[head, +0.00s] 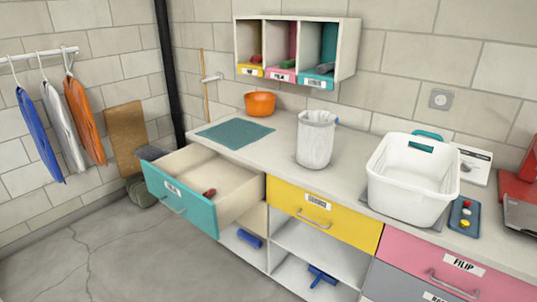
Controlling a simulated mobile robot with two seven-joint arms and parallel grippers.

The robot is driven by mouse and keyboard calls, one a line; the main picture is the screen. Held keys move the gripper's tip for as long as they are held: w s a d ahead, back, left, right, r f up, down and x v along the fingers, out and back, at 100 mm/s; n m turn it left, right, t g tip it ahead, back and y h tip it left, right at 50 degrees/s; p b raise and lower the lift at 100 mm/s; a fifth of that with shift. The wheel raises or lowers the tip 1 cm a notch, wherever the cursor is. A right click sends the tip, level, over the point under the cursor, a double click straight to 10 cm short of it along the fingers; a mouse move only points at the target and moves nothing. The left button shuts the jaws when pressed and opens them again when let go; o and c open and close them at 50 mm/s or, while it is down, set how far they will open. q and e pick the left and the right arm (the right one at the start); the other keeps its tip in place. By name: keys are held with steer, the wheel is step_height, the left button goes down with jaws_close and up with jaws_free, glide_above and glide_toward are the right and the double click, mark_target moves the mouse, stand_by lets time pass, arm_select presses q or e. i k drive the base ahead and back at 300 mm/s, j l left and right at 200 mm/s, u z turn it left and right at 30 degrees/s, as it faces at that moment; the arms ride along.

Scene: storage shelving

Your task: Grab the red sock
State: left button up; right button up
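A small red item (209,193), which looks like the rolled red sock, lies inside the open teal drawer (182,207) at the left end of the counter. The rest of the drawer floor that I can see is bare. Another small red item (256,58) sits in the left, yellow-labelled compartment of the wall shelf (346,48); it is too small to tell what it is. Neither of my grippers shows in the head view.
The counter holds a teal mat (236,133), an orange bowl (260,104), a light bin (316,140), a white basket (412,178) and a small blue tray (464,217). The yellow drawer (312,213) and pink drawer (455,262) are shut. The floor before the teal drawer is clear.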

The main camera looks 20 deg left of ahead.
mark_target(210, 192)
steer(key=i+j, duration=0.15)
steer(key=j, duration=0.25)
steer(key=i+j+u, duration=0.1)
steer(key=j, duration=0.3)
steer(key=i+j+u, duration=0.1)
steer(key=j, duration=0.25)
steer(key=i+j, duration=0.3)
steer(key=i+j+u, duration=0.1)
steer(key=j, duration=0.35)
steer(key=i, duration=0.05)
